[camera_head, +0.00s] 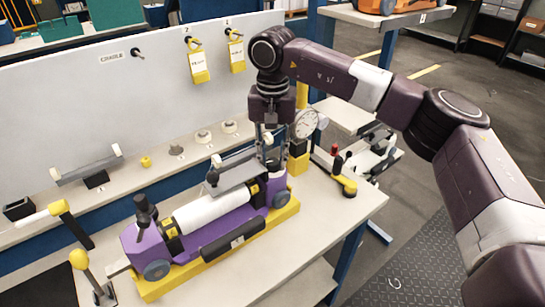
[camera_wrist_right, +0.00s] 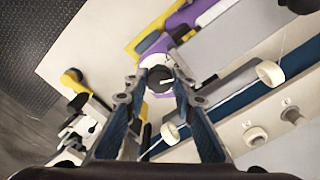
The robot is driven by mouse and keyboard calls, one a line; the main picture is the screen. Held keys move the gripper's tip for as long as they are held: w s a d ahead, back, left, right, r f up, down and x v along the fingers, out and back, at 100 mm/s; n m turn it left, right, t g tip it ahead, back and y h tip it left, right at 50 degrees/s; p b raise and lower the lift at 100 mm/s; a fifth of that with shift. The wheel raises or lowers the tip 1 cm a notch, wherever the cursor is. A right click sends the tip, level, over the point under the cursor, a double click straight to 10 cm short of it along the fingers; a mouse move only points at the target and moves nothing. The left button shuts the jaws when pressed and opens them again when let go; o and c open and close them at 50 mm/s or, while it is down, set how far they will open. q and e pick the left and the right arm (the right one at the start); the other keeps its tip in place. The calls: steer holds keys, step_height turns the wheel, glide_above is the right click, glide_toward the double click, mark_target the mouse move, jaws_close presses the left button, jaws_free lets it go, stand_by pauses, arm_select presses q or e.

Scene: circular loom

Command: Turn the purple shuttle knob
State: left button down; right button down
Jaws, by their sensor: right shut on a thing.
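The purple shuttle (camera_head: 215,230) lies on a yellow base (camera_head: 220,252) on the workbench, with a white roll (camera_head: 205,211) along its middle. My right gripper (camera_head: 270,158) points down at the shuttle's right end and hides much of what is there. In the right wrist view my right gripper (camera_wrist_right: 158,90) has its two fingers on either side of a dark round knob (camera_wrist_right: 159,77) with a pale mark, and it is shut on it. Some purple shows around this knob. A black knob (camera_head: 145,208) stands on the shuttle's left end. My left gripper is not in view.
A dial gauge (camera_head: 306,123) and a red-and-yellow lever (camera_head: 343,175) stand right of the gripper. Yellow tags (camera_head: 198,66) hang on the back panel (camera_head: 110,85). A yellow-headed hammer (camera_head: 45,214) is at left. The bench's front right is clear.

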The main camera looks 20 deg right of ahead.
mark_target(273, 161)
steer(key=shift+n, duration=1.2)
steer(key=c, duration=1.9)
jaws_free()
steer(key=shift+r, duration=0.15)
step_height(273, 161, up, 12)
